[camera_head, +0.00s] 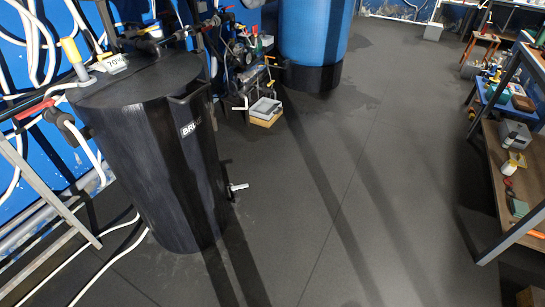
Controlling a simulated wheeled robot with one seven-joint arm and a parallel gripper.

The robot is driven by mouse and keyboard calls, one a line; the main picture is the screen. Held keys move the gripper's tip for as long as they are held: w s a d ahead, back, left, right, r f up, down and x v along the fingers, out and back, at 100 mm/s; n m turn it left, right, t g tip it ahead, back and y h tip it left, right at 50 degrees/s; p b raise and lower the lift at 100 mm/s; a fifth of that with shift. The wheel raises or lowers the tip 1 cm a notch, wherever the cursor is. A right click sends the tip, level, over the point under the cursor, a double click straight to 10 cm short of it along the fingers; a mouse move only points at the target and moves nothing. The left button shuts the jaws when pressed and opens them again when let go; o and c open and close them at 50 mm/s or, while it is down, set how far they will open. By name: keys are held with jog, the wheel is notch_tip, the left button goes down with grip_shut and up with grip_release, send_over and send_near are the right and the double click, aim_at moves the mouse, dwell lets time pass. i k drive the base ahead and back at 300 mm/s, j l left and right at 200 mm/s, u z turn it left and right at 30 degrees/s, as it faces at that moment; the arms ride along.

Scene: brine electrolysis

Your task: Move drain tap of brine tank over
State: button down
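The brine tank (145,150) is a tall black drum at the left, with a partly hidden white label reading "BRI" on its side. Its drain tap (236,187) sticks out low on the right side of the tank, with a pale metal-coloured lever pointing right. The tap is small in the view, and I cannot tell its exact setting. My gripper is not in view.
A blue tank (315,35) on a black base stands at the back. A small grey box on a wooden block (265,111) sits on the floor. A shelf with tools (507,160) stands at the right. White hoses (112,262) lie left of the brine tank. The middle floor is clear.

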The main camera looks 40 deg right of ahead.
aim_at(233, 188)
jog(key=i+l+z, duration=0.1)
jog(key=i+z, duration=0.65)
jog(key=z, duration=0.15)
jog(key=i+l+u, duration=0.1)
jog(key=i, duration=0.25)
jog(key=i+l+u, duration=0.1)
jog(key=i+l, duration=0.15)
jog(key=i+l+u, duration=0.2)
jog(key=u, duration=0.2)
jog(key=i+l+u, duration=0.55)
jog(key=l+u, duration=0.3)
jog(key=i+l+u, duration=0.2)
jog(key=u, duration=0.25)
jog(key=l+u, duration=0.5)
jog(key=l, duration=0.35)
jog(key=l+u, duration=0.45)
jog(key=l, duration=0.4)
